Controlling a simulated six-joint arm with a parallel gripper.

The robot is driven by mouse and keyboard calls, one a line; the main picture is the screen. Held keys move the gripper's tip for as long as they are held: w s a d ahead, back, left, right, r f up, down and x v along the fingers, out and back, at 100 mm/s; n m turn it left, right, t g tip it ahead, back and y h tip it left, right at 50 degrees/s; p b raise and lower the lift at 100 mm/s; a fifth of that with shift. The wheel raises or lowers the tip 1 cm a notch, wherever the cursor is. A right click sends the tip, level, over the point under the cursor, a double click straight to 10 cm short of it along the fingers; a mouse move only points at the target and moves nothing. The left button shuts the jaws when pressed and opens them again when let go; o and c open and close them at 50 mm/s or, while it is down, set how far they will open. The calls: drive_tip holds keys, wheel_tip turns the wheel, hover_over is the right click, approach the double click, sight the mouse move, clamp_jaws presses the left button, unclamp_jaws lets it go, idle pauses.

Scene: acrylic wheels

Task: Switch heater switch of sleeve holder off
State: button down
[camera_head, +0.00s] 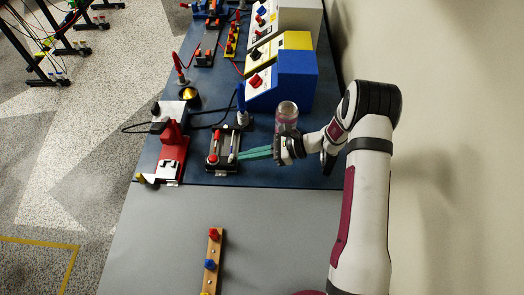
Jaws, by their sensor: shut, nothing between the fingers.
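My gripper (240,155) reaches in from the right with long teal fingers, which are shut and empty. Its tips are at the right side of a small dark-based device (215,163) with a red-topped rod and a pale rod, which may be the sleeve holder. I cannot tell whether the tips touch it. A red and grey device (172,150) with a black cable stands to its left. No heater switch can be told apart at this size, and its on or off state cannot be seen.
A clear jar (287,112) stands just behind my gripper. Blue, yellow and white boxes with knobs (285,75) line the back right, near the wall. A wooden strip with coloured knobs (212,262) lies on the grey front table, which is otherwise largely clear.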

drive_tip(key=shift+a+f, duration=0.15)
drive_tip(key=shift+a, duration=0.2)
drive_tip(key=shift+a+r+h, duration=0.25)
drive_tip(key=shift+r+h, duration=0.15)
drive_tip(key=shift+h, duration=0.4)
drive_tip(key=shift+a+r+h, duration=0.35)
drive_tip(key=shift+a+h, duration=0.05)
drive_tip(key=shift+h, duration=0.6)
drive_tip(key=shift+a+r+h, duration=0.2)
drive_tip(key=shift+a+h, duration=0.15)
drive_tip(key=shift+h, duration=0.3)
drive_tip(key=shift+a+r+h, duration=0.2)
drive_tip(key=shift+a+h, duration=0.15)
drive_tip(key=shift+h, duration=0.3)
drive_tip(key=shift+r, duration=0.8)
drive_tip(key=shift+r, duration=0.1)
